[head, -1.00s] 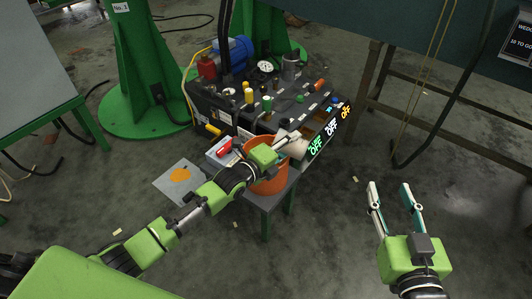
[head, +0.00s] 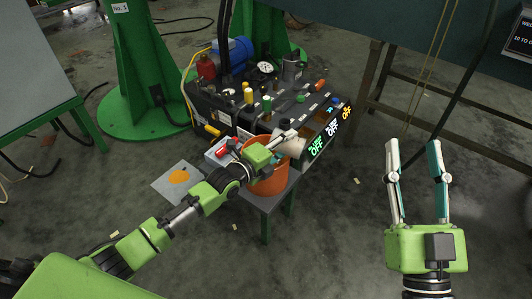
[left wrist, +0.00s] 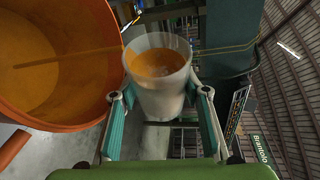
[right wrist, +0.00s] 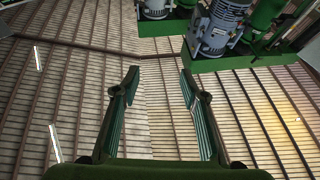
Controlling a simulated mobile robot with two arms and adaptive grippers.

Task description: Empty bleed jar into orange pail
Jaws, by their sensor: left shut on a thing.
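The bleed jar (left wrist: 158,90) is a translucent white cup with orange liquid inside. My left gripper (head: 280,140) is shut around its sides. In the head view the pale jar (head: 294,144) lies tilted at the rim of the orange pail (head: 268,182). In the left wrist view the jar's mouth faces the pail (left wrist: 85,118), and an orange stream (left wrist: 75,56) runs from its lip into the pail. Orange liquid shows in the pail. My right gripper (head: 417,160) is open and empty, over the floor at the right; it also shows in the right wrist view (right wrist: 160,80).
The pail stands on a grey stand (head: 290,185) beside a dark machine (head: 240,110) with valves, a gauge and lit OFF displays (head: 318,148) close to the jar. A grey sheet (head: 165,184) with an orange patch lies left. Floor around my right gripper is clear.

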